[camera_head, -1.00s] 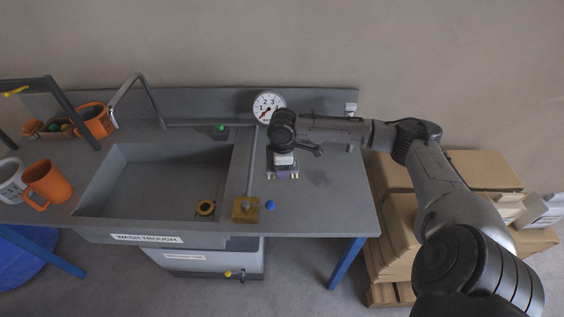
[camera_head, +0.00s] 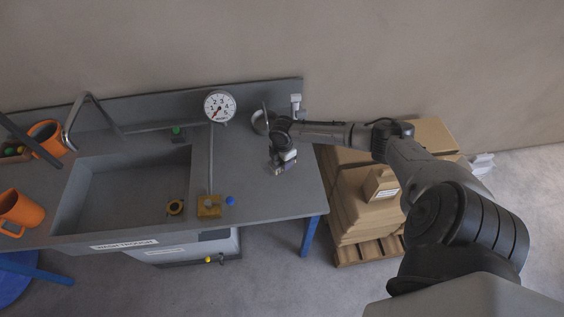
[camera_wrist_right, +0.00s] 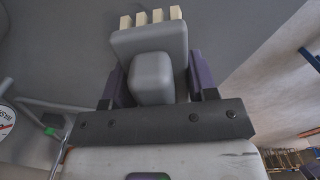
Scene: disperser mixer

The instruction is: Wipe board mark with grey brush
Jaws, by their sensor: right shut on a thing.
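The grey brush (camera_wrist_right: 150,42) shows in the right wrist view as a grey block with a rounded handle and several cream bristle tufts along its far edge. My right gripper (camera_wrist_right: 153,78) is shut on its handle, with a purple finger on either side. In the head view my right gripper (camera_head: 283,168) is over the right end of the grey bench, pointing down, and the brush is hardly distinguishable there. I cannot make out a board or a mark in either view. My left gripper is in neither view.
The grey bench (camera_head: 255,195) has a sunken trough (camera_head: 120,190) left of my right gripper. Cardboard boxes (camera_head: 365,205) stand right of the bench.

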